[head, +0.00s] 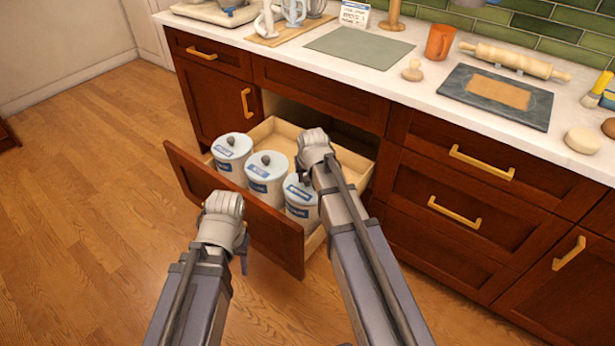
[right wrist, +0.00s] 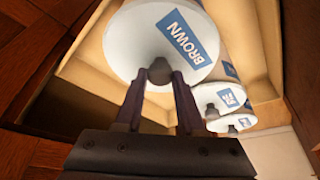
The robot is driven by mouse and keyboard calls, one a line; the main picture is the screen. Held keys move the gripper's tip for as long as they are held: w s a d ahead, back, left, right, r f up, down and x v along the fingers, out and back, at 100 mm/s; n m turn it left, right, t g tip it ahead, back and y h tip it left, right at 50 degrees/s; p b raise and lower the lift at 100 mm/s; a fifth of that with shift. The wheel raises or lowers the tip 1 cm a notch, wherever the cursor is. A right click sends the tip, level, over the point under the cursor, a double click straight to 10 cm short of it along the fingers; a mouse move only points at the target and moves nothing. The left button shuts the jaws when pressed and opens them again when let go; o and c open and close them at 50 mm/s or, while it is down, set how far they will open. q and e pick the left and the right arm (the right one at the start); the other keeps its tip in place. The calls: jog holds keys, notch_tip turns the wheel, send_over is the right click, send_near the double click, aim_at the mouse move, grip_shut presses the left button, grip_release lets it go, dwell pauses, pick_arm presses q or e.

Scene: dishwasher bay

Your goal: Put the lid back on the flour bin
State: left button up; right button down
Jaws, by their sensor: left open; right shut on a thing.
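Three white bins with white lids, dark knobs and blue labels stand in a row in the open drawer: a left bin (head: 231,158), a middle bin (head: 266,179) and a right bin (head: 302,212). Their front labels are too small to read, so I cannot tell which is the flour bin. My right gripper (head: 306,181) is shut on the knob of a lid (right wrist: 163,35) labelled "BROWN", at the right bin. I cannot tell whether this lid is seated or slightly raised. My left gripper (head: 243,262) is open and empty, in front of the drawer.
The wooden drawer (head: 270,228) is pulled out, with free room inside behind the bins. The counter above holds a grey mat (head: 360,47), an orange mug (head: 440,42), a rolling pin (head: 515,60) and a dark board (head: 532,111). The floor at left is clear.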

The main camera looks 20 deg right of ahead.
dwell(0.3)
grip_release()
dwell(0.6)
jog(key=shift+r+p, duration=3.5)
jog(key=shift+p, duration=0.05)
grip_shut()
